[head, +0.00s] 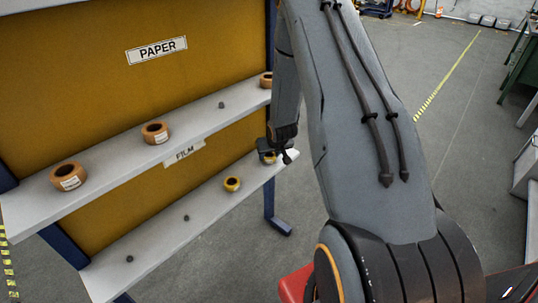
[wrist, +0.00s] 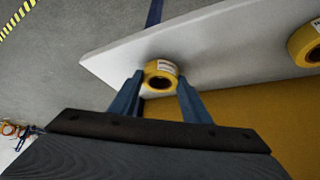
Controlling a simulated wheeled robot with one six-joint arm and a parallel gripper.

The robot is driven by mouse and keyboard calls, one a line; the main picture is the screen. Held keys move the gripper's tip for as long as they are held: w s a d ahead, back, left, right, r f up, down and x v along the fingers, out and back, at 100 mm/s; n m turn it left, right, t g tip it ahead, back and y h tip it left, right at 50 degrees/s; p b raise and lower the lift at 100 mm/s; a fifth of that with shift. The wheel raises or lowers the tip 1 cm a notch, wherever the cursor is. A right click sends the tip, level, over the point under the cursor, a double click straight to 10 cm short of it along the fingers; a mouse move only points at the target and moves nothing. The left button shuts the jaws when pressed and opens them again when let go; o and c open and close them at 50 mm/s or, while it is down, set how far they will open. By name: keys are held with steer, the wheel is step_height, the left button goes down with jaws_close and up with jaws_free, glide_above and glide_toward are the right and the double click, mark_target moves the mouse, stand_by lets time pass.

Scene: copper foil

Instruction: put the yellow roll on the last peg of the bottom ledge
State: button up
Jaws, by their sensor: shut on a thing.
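My gripper (wrist: 160,79) is shut on a yellow roll (wrist: 153,68) with a white label, one finger on each side. In the wrist view the roll is at or just above the white bottom ledge (wrist: 115,62), near its end. In the head view my gripper (head: 268,151) and the held roll (head: 269,158) are at the right end of the bottom ledge (head: 152,245). I cannot tell whether the roll is around a peg; any peg there is hidden. A second yellow roll (head: 232,184) sits on that ledge to the left.
Two bare dark pegs, (head: 186,218) and (head: 130,259), stand further left on the bottom ledge. The upper ledge (head: 110,163) holds brown-orange rolls (head: 155,132) and one bare peg (head: 221,105). A FILM sign (head: 184,151) and a PAPER sign (head: 156,50) mark the rack.

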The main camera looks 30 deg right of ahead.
steer(key=shift+f, duration=0.1)
steer(key=shift+f, duration=0.15)
steer(key=o, duration=1.1)
steer(key=shift+o, duration=0.2)
steer(key=shift+r, duration=0.35)
steer(key=v, duration=1)
steer(key=s+a+r+g, duration=0.2)
steer(key=s+a+r, duration=0.2)
steer(key=s, duration=0.5)
steer(key=s+a+r+n+g+y, duration=0.1)
steer(key=s+a+r+g, duration=0.1)
steer(key=s+a+r, duration=0.3)
steer(key=s+a+r+n+g, duration=0.1)
steer(key=s+a+r, duration=0.4)
steer(key=s+a, duration=0.5)
steer(key=s+g, duration=0.1)
steer(key=s, duration=0.2)
